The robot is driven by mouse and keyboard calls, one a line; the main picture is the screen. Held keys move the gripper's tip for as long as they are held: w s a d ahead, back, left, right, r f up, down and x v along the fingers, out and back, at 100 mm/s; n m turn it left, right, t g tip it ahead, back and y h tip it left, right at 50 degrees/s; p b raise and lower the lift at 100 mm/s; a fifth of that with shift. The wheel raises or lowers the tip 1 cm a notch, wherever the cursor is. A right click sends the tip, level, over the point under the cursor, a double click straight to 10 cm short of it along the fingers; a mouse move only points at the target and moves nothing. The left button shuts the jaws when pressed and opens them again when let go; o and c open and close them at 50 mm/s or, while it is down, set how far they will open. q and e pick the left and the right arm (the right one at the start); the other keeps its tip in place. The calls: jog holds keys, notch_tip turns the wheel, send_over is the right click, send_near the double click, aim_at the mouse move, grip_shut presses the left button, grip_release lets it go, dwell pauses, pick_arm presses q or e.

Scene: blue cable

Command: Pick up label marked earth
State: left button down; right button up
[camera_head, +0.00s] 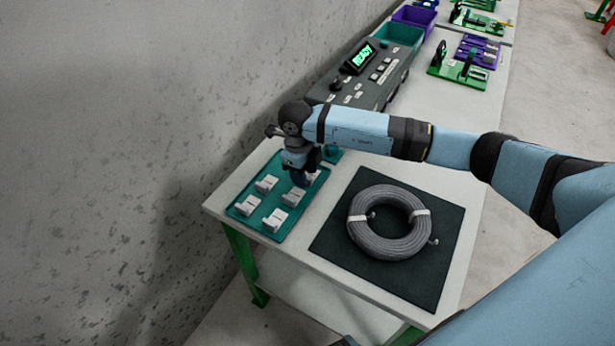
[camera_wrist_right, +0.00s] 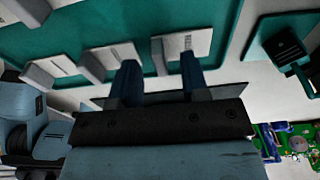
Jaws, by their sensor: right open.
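A teal tray (camera_head: 243,213) at the near left of the table holds several light grey labels with upright tabs, such as one label (camera_head: 267,184) and another label (camera_head: 275,219). My right gripper (camera_head: 301,181) points down over the tray's right side and partly hides the labels there. In the right wrist view my right gripper (camera_wrist_right: 158,66) is open and empty, and the tab of a white label (camera_wrist_right: 184,44) appears between its fingertips. Small dark print shows on this label but is too small to read, so I cannot tell which is earth. My left gripper is out of view.
A coiled grey cable (camera_head: 389,240) lies on a black mat (camera_head: 448,262) to the tray's right. A dark control box (camera_head: 362,92) with a green screen stands behind the tray. A concrete wall (camera_head: 120,150) runs along the left.

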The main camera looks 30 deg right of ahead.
jog(key=shift+f, duration=0.55)
grip_shut()
jog(key=shift+r, duration=0.1)
